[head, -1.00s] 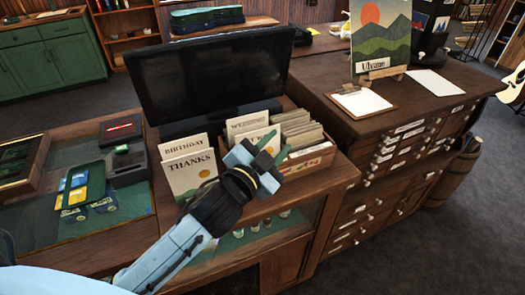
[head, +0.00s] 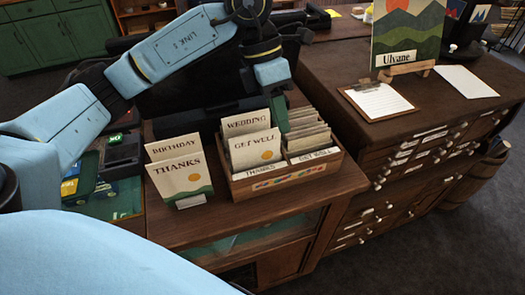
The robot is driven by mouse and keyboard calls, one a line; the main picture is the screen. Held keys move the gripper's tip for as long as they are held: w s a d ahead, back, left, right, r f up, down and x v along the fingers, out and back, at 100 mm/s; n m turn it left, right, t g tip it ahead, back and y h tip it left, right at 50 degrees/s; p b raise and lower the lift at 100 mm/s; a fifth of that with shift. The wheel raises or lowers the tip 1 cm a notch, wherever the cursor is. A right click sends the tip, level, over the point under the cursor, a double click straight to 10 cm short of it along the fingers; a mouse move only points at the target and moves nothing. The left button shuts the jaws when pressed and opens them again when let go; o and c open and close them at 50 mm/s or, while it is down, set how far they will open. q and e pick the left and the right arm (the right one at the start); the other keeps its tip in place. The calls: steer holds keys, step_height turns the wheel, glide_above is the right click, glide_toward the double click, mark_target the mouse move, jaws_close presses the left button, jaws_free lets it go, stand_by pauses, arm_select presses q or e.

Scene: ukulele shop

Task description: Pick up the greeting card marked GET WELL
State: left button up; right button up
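The GET WELL card (head: 255,150) is cream with an orange sun and stands upright at the left part of a wooden card box (head: 282,180). The WEDDING card (head: 243,122) stands just behind it, partly hidden. My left arm reaches over from the left, and my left gripper (head: 279,108) points down behind and to the right of the GET WELL card's top edge, near the filed cards. Only one greenish finger shows clearly, so its opening is hidden. Nothing is seen held in it. My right gripper is not in view.
A THANKS card (head: 182,182) stands left of the box, with a BIRTHDAY card (head: 173,149) behind it. Several filed cards (head: 307,132) fill the box's right side. A drawer cabinet (head: 420,130) with a clipboard (head: 378,102) stands to the right. A dark monitor is partly hidden behind my arm.

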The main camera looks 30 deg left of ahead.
arm_select(q)
steer(key=w+a+r+y, duration=0.1)
steer(key=w+a+y, duration=0.15)
steer(key=a, duration=0.35)
steer(key=n, duration=0.1)
glide_above(256, 149)
steer(key=shift+y, duration=0.35)
steer(key=f, duration=0.6)
steer(key=shift+w+a+f, duration=0.15)
steer(key=shift+w+a, duration=0.05)
steer(key=shift+a, duration=0.1)
steer(key=shift+d+f+p, duration=0.15)
steer(key=shift+f+p, duration=0.7)
steer(key=shift+f, duration=2.3)
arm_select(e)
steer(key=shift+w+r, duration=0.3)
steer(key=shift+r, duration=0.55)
arm_select(q)
jaws_close()
